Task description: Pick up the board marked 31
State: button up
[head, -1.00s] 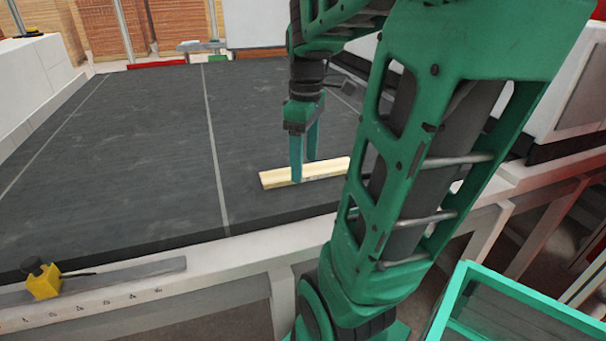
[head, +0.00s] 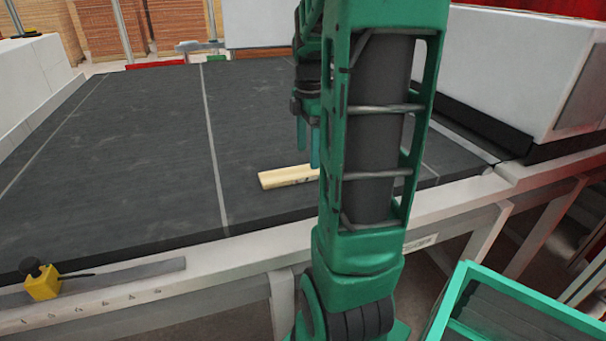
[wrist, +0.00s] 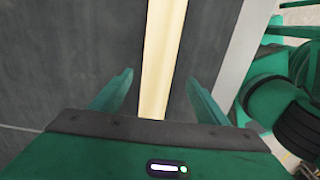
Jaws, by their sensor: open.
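A pale wooden board (head: 287,177) lies flat on the dark table surface, near its front edge. Some marking shows on its front side but is too small to read. My arm hides its right part in the head view. In the wrist view the board (wrist: 159,65) runs lengthwise between the two fingers of my gripper (wrist: 163,98), with a gap on each side. In the head view my gripper (head: 308,145) points down above the board, partly hidden by my arm. It is open and holds nothing.
The dark conveyor table (head: 130,150) is clear to the left of the board. A white machine housing (head: 510,75) stands at the right. A yellow block with a black knob (head: 42,282) sits on the front rail. A green-rimmed bin (head: 520,300) is at the lower right.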

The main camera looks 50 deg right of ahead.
aim_at(307, 169)
jog(key=shift+w+d+f, duration=0.15)
jog(key=shift+f, duration=1.2)
jog(key=shift+w+d+f, duration=0.1)
jog(key=shift+f, duration=1.2)
jog(key=shift+c, duration=0.6)
jog(key=c, duration=1.1)
